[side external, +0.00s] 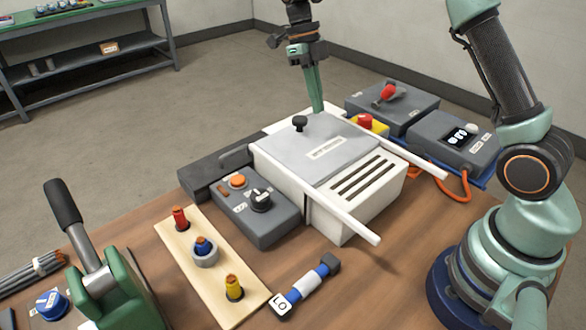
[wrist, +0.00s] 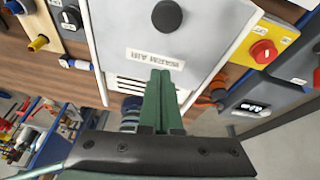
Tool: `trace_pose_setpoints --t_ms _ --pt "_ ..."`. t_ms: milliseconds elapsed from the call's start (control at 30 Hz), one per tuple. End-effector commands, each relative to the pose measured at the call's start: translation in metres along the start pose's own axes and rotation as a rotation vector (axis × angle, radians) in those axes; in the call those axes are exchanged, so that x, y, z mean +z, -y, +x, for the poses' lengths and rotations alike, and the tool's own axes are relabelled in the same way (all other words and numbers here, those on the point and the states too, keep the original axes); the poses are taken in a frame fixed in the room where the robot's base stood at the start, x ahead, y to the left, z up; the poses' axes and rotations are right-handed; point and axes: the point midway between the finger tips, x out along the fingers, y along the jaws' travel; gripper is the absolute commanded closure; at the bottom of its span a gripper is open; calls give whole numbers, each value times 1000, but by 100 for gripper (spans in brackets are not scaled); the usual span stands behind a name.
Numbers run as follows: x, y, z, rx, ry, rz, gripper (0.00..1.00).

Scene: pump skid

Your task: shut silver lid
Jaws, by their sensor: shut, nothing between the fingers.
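The silver lid (side external: 322,143) lies flat on the white slotted box (side external: 325,207), with a black knob (side external: 300,123) near one end and a label near the other. White rails run along both sides and stick out past the slotted end, which is uncovered. My gripper (side external: 318,110) points down at the lid's far edge, beyond the knob in the side view. Its green fingers are shut and empty. In the wrist view the fingertips (wrist: 160,72) overlap the label end of the lid (wrist: 195,35); whether they touch it is unclear.
A grey box with an orange button and black dial (side external: 262,200) stands left of the white box. A red button on a yellow base (side external: 367,122) and grey control boxes (side external: 400,108) stand behind. A peg board (side external: 205,262) and a blue-and-white tool (side external: 308,285) lie in front.

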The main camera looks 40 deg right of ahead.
Motion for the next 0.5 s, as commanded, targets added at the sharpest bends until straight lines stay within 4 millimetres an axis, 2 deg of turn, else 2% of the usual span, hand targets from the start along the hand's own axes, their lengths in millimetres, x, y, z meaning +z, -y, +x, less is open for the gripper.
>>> trace_pose_setpoints --t_ms 233,500 --pt "1 -3 -37 -2 1 0 100" --pt "0 -4 -58 -3 -1 -1 100"
